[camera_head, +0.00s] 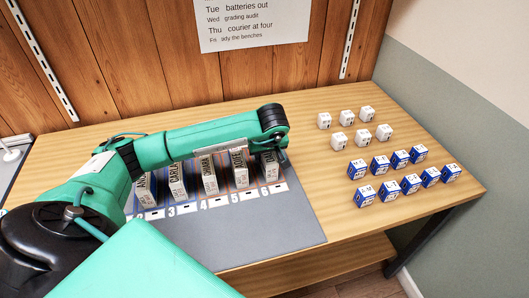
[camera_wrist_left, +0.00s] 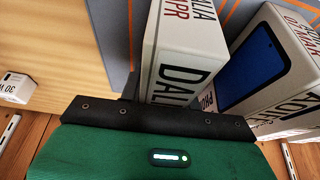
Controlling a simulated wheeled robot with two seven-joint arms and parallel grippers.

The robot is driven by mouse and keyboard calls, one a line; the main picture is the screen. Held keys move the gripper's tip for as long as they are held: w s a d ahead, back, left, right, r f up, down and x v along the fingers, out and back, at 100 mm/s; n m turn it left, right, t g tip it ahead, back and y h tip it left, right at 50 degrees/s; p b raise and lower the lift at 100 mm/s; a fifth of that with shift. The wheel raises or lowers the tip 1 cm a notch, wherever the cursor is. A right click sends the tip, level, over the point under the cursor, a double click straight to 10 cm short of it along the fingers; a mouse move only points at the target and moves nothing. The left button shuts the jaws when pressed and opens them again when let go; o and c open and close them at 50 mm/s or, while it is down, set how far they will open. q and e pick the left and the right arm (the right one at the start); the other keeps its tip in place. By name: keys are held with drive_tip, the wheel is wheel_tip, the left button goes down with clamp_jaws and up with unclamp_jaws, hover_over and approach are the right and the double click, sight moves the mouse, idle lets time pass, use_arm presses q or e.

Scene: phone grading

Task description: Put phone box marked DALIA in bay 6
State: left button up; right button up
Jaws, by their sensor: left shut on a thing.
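The white phone box marked DALIA (camera_head: 270,167) stands upright at the bay marked 6, at the right end of the row in the head view. It also shows close up in the left wrist view (camera_wrist_left: 180,52). I cannot tell whether its bottom rests on the bay floor. My left gripper (camera_head: 281,153) is above it and shut on it; its fingertips are mostly hidden. The neighbouring box marked ADHE… (camera_head: 239,168) stands in bay 5, beside it and apart at the top. It shows a blue phone picture in the wrist view (camera_wrist_left: 262,80). My right gripper is not in view.
Boxes marked CHIARA (camera_head: 209,175) and CARLA (camera_head: 178,183) stand further left in the grey rack mat (camera_head: 260,235). Several small white boxes (camera_head: 346,117) and blue-and-white boxes (camera_head: 401,160) stand on the wooden bench at the right. A wooden wall rises behind.

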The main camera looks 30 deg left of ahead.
use_arm(q)
drive_tip(key=o, duration=1.1)
drive_tip(key=shift+o, duration=0.2)
drive_tip(key=shift+r, duration=0.35)
drive_tip(key=v, duration=0.3)
drive_tip(key=shift+d+r, duration=0.1)
drive_tip(key=shift+r, duration=0.1)
drive_tip(key=v, duration=0.7)
drive_tip(key=shift+s+r, duration=0.1)
drive_tip(key=shift+r, duration=0.05)
drive_tip(key=shift+s+d+r, duration=0.1)
drive_tip(key=shift+s+r, duration=0.05)
drive_tip(key=shift+r, duration=0.2)
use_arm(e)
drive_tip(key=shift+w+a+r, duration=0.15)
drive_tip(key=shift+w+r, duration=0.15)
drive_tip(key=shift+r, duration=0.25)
